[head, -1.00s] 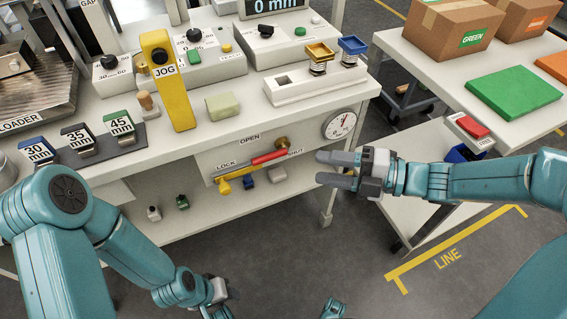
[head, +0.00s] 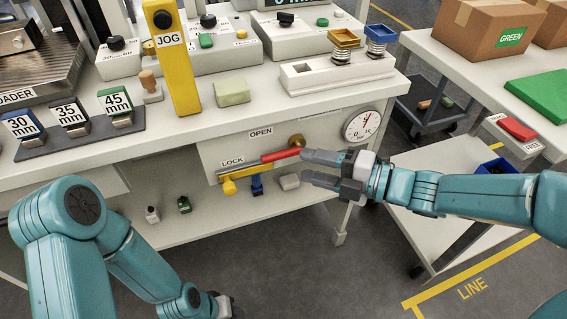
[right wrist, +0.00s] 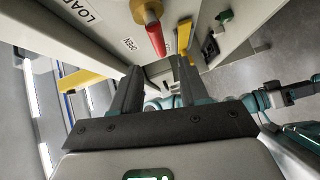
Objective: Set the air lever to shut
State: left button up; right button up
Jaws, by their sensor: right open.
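The air lever has a red handle (head: 281,155) on the front panel of the bench, below the OPEN label. A brass knob (head: 297,140) sits at its right end. A yellow part (head: 229,187) lies lower left, near the LOCK label. My right gripper (head: 306,167) is open and empty, its fingertips just right of the red handle's right end, covering the SHUT label's place. In the right wrist view the red handle (right wrist: 156,38) shows beyond and between the open fingers (right wrist: 157,78), apparently apart from them. My left gripper (head: 225,305) is low at the bottom edge, its fingers unclear.
A round gauge (head: 362,124) is on the panel right of the lever, above my right wrist. The bench top (head: 200,125) overhangs the panel. Small items, including a blue one (head: 257,185), stand on the shelf below. A cart (head: 425,165) stands to the right.

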aim_at(279, 158)
jog(key=b+x, duration=0.1)
jog(key=x, duration=0.6)
jog(key=shift+d, duration=0.1)
grip_shut()
